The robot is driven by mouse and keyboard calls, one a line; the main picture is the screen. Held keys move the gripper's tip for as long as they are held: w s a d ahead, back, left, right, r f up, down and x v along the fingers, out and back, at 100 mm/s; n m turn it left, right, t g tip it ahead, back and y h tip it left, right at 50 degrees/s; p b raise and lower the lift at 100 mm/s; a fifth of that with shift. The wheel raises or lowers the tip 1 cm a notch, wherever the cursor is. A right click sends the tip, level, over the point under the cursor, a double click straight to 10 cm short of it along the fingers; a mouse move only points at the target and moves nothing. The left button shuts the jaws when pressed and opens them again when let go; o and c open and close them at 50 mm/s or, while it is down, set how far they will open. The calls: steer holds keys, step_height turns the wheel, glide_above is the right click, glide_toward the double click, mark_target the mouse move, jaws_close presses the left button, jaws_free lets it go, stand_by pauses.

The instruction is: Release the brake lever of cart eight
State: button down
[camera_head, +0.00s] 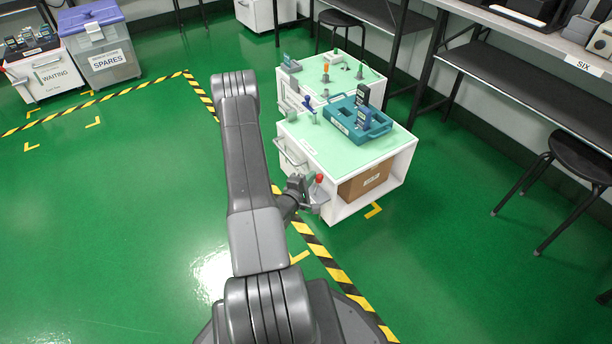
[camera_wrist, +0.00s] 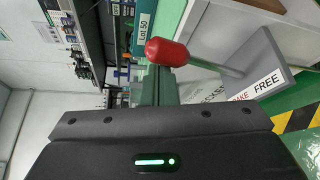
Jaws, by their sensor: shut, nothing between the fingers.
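The near cart (camera_head: 398,158) has a pale green top and an open side. Its brake lever ends in a red knob (camera_head: 319,178), at the cart's front corner. In the wrist view the red knob (camera_wrist: 167,52) sits on a thin rod reaching a grey plate (camera_wrist: 262,60); the plate's label shows "FREE" and a partly hidden red word. My gripper (camera_head: 302,190) is beside the knob at the cart's corner. In the wrist view my shut fingers (camera_wrist: 155,88) are close to the knob, holding nothing; I cannot tell whether they touch it. No number eight is readable.
A teal tray (camera_head: 340,124) with handheld testers stands on the cart, and a cardboard box (camera_head: 364,182) is inside it. Another cart (camera_head: 345,72) stands right behind. A workbench (camera_head: 530,98) and stools line the right. Green floor at left is free, with striped tape.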

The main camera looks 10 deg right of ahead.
mark_target(319, 182)
steer(key=shift+s+d+f+b, duration=0.2)
steer(key=shift+s+d+b, duration=0.05)
steer(key=shift+s, duration=0.45)
steer(key=shift+s+d+f+b, duration=0.15)
steer(key=shift+s+d+b, duration=0.1)
steer(key=shift+s, duration=0.4)
steer(key=shift+s+f, duration=0.1)
steer(key=shift+s, duration=0.1)
